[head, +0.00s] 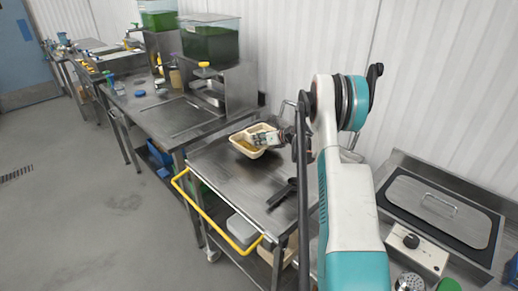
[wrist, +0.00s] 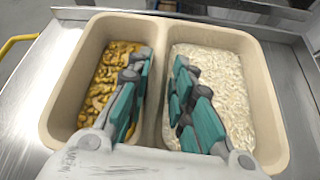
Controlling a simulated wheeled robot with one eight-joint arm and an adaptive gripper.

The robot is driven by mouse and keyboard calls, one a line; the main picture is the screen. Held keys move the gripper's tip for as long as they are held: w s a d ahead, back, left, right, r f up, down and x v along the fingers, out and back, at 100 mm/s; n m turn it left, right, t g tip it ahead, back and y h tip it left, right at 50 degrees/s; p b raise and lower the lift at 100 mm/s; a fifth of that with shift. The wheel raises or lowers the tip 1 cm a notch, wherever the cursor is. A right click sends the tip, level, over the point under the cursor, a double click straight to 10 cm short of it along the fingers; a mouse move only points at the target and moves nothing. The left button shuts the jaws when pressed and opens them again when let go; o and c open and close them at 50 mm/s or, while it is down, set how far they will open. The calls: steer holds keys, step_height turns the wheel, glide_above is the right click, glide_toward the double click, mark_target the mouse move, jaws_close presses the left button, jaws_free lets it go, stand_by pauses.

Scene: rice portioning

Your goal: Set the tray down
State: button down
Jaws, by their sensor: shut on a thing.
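The tray (wrist: 62,88) is beige with two compartments. In the wrist view, the left compartment holds a yellow-brown food (wrist: 98,95) and the right one holds white rice (wrist: 215,85). My gripper (wrist: 163,70) has its teal-padded fingers on either side of the middle divider and is shut on it. In the head view the tray (head: 238,145) is small, over the metal cart top (head: 228,178), with my gripper (head: 272,138) at its right side. I cannot tell whether the tray's underside touches the cart top.
The cart has a yellow handle (head: 205,216) on its left side. A dark utensil (head: 283,192) lies on its top near the front. A metal counter (head: 165,115) with green-filled tanks (head: 210,42) stands behind. A lidded metal unit (head: 440,208) stands at the right. The cart top left of the utensil is clear.

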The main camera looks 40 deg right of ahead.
step_height(320, 180, down, 4)
steer(key=shift+f+b, duration=0.1)
steer(key=shift+b, duration=0.35)
steer(key=c, duration=1.4)
jaws_free()
steer(key=p+v, duration=0.2)
steer(key=v, duration=1)
steer(key=shift+a, duration=0.1)
